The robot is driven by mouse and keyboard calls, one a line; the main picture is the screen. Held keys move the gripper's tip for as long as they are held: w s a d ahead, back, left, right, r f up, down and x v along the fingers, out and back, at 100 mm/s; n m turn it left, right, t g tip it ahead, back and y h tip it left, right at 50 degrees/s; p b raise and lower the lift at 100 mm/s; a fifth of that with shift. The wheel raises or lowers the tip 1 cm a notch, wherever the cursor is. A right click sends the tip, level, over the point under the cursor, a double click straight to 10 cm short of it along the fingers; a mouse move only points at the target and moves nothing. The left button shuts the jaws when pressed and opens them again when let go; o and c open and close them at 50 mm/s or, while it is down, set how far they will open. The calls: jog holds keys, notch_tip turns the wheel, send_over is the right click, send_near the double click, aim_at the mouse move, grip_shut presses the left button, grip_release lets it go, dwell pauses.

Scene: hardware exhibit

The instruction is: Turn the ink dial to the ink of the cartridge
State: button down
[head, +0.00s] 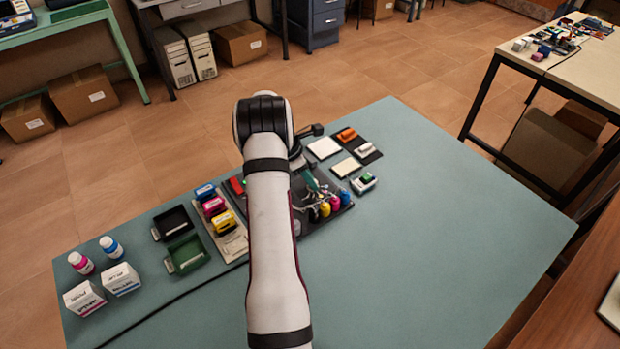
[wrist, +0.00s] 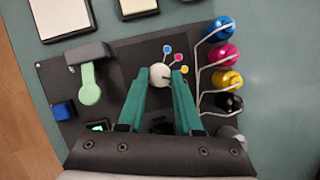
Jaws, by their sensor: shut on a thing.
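The ink dial (wrist: 160,75) is a round pale knob on a dark panel. It has a dark mark on its right side, towards the yellow dot. Blue (wrist: 167,49), magenta (wrist: 171,59) and yellow (wrist: 185,70) dots sit on stems around its upper right. My gripper (wrist: 158,78) has teal fingers, one on each side of the dial, and is shut on it. In the head view, blue (head: 205,192), magenta (head: 213,207) and yellow (head: 223,221) cartridge-like blocks stand in a rack. I cannot tell which cartridge the task means. My arm hides much of the machine in the head view.
Blue, magenta, yellow and black ink bottles (wrist: 222,54) with pale tubes stand close to the right finger. A light green lever (wrist: 90,85) and a blue block (wrist: 63,111) are on the left. The right side of the table (head: 450,220) is clear.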

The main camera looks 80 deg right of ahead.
jog(key=shift+m, duration=0.4)
jog(key=c, duration=0.6)
grip_release()
jog(key=v, duration=1.5)
jog(key=shift+w+d+r, duration=0.15)
jog(key=shift+r, duration=0.25)
